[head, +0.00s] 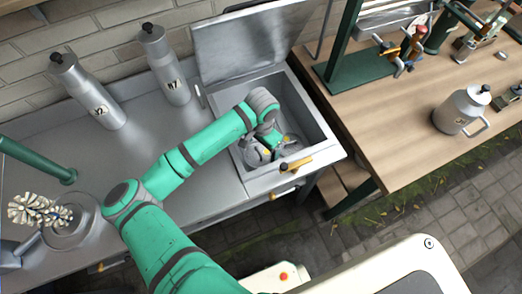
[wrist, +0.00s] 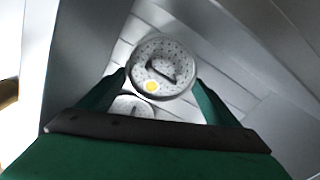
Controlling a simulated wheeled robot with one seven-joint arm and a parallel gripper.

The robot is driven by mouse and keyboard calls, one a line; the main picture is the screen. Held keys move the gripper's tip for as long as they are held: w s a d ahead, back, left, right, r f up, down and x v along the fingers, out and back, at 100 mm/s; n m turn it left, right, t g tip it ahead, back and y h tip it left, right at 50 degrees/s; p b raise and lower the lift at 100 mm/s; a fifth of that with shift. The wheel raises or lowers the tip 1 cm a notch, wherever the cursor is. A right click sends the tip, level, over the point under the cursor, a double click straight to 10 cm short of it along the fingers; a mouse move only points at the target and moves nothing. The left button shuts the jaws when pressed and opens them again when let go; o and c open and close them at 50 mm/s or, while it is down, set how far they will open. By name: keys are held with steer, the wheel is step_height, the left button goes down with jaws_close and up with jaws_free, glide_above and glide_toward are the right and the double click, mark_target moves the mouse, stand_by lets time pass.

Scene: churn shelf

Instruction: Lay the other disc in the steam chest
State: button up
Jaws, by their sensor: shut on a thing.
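The steam chest (head: 304,112) is an open steel box with its lid (head: 250,45) raised against the wall. My gripper (head: 268,147) reaches down inside it. In the wrist view my gripper (wrist: 161,78) is shut on a round, perforated grey disc (wrist: 172,52) with a raised bar across its middle and a yellow spot near its edge. Another pale perforated disc (wrist: 133,103) lies below, partly hidden by the held one and my gripper. In the head view the arm covers part of the discs, and I cannot tell whether the held disc touches the floor.
Two steel churns, one (head: 95,98) at left and one (head: 168,72) nearer the chest, stand on the steel counter (head: 125,150). A yellow-handled latch (head: 297,164) sits on the chest's front edge. A wooden table (head: 400,130) at right holds a steel jug (head: 458,110). The counter's middle is clear.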

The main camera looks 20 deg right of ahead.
mark_target(262, 152)
steer(key=shift+f, duration=1.35)
steer(key=shift+f, duration=0.15)
steer(key=o, duration=1.1)
step_height(262, 152, up, 12)
steer(key=shift+r, duration=0.2)
